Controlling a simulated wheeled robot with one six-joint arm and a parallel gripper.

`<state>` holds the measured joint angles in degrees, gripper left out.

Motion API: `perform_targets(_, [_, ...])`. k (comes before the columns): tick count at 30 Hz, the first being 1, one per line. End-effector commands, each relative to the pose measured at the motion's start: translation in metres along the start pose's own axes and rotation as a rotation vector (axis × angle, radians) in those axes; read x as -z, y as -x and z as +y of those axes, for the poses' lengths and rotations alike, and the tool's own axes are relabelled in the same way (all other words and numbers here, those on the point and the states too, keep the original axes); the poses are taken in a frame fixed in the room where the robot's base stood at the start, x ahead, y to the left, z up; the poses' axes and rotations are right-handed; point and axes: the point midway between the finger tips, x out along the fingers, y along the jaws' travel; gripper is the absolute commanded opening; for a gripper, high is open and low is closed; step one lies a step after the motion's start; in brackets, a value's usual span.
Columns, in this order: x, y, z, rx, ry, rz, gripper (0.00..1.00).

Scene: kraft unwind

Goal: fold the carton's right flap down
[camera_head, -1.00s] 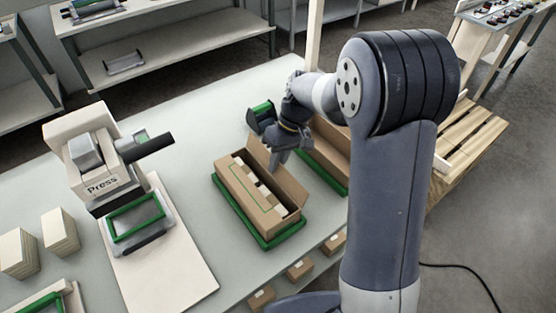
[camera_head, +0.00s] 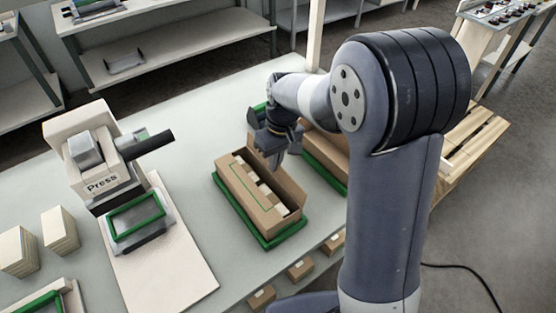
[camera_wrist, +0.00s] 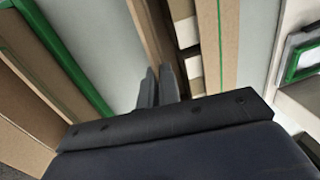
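The open brown carton (camera_head: 250,203) sits in a green-rimmed tray (camera_head: 265,240) on the table. Its right flap (camera_head: 289,187) stands up along the right side; in the wrist view the flap (camera_wrist: 147,30) is a narrow brown strip. Pale blocks (camera_head: 265,191) show inside the carton, and the left flap (camera_wrist: 218,45) has a green line. My gripper (camera_head: 274,160) is at the far part of the right flap. In the wrist view my gripper's fingers (camera_wrist: 157,85) are close together with nothing seen between them, near the flap. I cannot tell whether they touch it.
A second brown carton (camera_head: 328,152) in a green tray (camera_head: 326,177) stands just right, partly behind my arm. A press (camera_head: 100,160) stands on a white board at the left. The table between press and carton is clear.

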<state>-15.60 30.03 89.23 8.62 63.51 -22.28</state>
Motion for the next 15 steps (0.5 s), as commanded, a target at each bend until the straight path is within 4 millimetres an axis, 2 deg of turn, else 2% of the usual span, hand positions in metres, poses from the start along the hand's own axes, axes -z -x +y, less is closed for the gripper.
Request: perform_targets(15, [0.001, -0.01, -0.026, -0.486, 0.009, 0.003, 0.0])
